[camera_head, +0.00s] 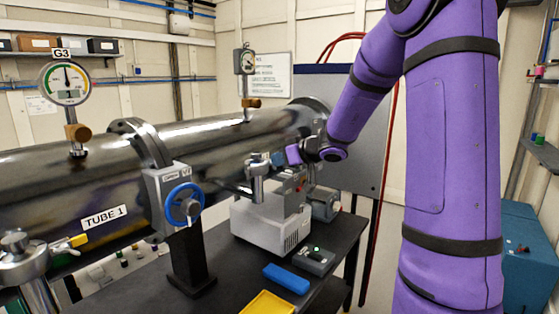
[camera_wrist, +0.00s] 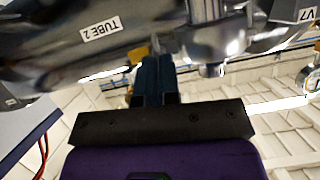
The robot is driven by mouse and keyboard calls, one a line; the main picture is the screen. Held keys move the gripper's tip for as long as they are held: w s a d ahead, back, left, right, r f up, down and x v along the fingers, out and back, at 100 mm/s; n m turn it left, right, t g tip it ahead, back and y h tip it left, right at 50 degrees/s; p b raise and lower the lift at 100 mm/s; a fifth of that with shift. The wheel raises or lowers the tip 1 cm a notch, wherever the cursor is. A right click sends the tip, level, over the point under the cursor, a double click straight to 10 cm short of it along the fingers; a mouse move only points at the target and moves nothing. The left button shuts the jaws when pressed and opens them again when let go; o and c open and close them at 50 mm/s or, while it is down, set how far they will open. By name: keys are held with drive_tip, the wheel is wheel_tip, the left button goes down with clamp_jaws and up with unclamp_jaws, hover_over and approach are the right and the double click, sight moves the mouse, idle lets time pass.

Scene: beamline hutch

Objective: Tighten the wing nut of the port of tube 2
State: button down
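Tube 2 is the shiny steel tube (camera_head: 225,140) right of the valve in the head view; its label (camera_wrist: 101,28) shows in the wrist view. A steel port (camera_head: 258,180) hangs at its near side. The wrist view shows a steel cylindrical fitting (camera_wrist: 208,45) right of my fingers. My gripper (camera_wrist: 155,62) points up toward the tube's underside, its two dark fingers close together. A small pale part shows at their tips, too blurred to name as the wing nut.
Tube 1 (camera_head: 40,185) and a valve with a blue handwheel (camera_head: 184,204) are at the left. Below the port, a white pump unit (camera_head: 268,222), a small dark box with a green light (camera_head: 314,261), a blue block (camera_head: 287,278) and a yellow tray (camera_head: 268,303) crowd the dark table.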

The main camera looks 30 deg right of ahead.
drive_tip(key=f+m+t+y, duration=0.1)
drive_tip(key=m+y, duration=0.1)
drive_tip(key=m, duration=0.4)
drive_tip(key=d+f+m+t+y, duration=0.1)
drive_tip(key=m+y, duration=0.2)
drive_tip(key=m, duration=0.4)
drive_tip(key=f+m+t+y, duration=0.1)
drive_tip(key=m+y, duration=0.1)
drive_tip(key=m, duration=0.4)
drive_tip(key=shift+w+d+m+y, duration=0.2)
drive_tip(key=shift+m+y, duration=0.1)
drive_tip(key=shift+y, duration=0.1)
drive_tip(key=shift+m, duration=0.3)
idle(0.5)
drive_tip(key=c, duration=1.6)
unclamp_jaws()
drive_tip(key=shift+s, duration=0.1)
